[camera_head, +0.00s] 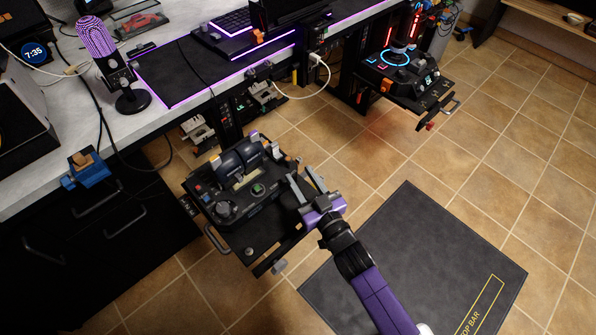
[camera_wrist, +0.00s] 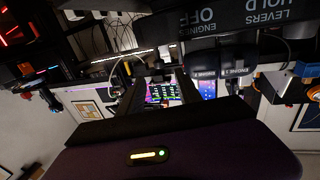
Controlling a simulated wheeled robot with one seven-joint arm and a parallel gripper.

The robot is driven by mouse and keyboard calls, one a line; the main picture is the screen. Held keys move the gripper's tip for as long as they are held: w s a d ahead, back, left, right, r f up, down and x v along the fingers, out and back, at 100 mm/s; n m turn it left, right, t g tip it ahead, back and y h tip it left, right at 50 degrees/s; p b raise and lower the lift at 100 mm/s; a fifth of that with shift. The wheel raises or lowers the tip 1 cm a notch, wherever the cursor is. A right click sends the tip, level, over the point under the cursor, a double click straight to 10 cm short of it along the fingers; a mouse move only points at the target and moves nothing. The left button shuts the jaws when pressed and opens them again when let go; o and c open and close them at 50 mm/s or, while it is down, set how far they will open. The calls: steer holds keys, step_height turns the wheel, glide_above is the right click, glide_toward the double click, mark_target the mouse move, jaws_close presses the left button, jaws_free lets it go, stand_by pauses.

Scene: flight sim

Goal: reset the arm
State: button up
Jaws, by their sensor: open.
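My purple and grey gripper (camera_head: 303,180) is open, its two grey fingers apart. It is beside the right edge of a black throttle unit (camera_head: 232,212). I see nothing held between the fingers; whether they touch the unit I cannot tell. My purple arm reaches up to it from the lower right. In the wrist view, the fingers (camera_wrist: 160,84) show above my purple gripper body, with a gap between them. Lever labels (camera_wrist: 238,18) appear upside down and close at the top of that view.
The desk (camera_head: 62,130) on the left holds a microphone (camera_head: 100,48) and a keyboard. A joystick panel (camera_head: 405,78) juts out at the upper right. A blue clamp (camera_head: 88,171) is on the desk edge. A dark mat (camera_head: 415,255) lies on open tiled floor.

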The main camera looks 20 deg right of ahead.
stand_by(0.5)
steer(key=s+r+g, duration=0.1)
steer(key=s+r, duration=0.4)
steer(key=s, duration=0.7)
steer(key=s+r+g+h, duration=0.1)
steer(key=s+r, duration=0.4)
steer(key=s, duration=0.7)
steer(key=s+r+g, duration=0.1)
steer(key=s+r, duration=0.4)
steer(key=s, duration=0.7)
step_height(320, 180, up, 14)
steer(key=p, duration=1.4)
steer(key=shift+f+m, duration=0.15)
steer(key=shift+m, duration=0.15)
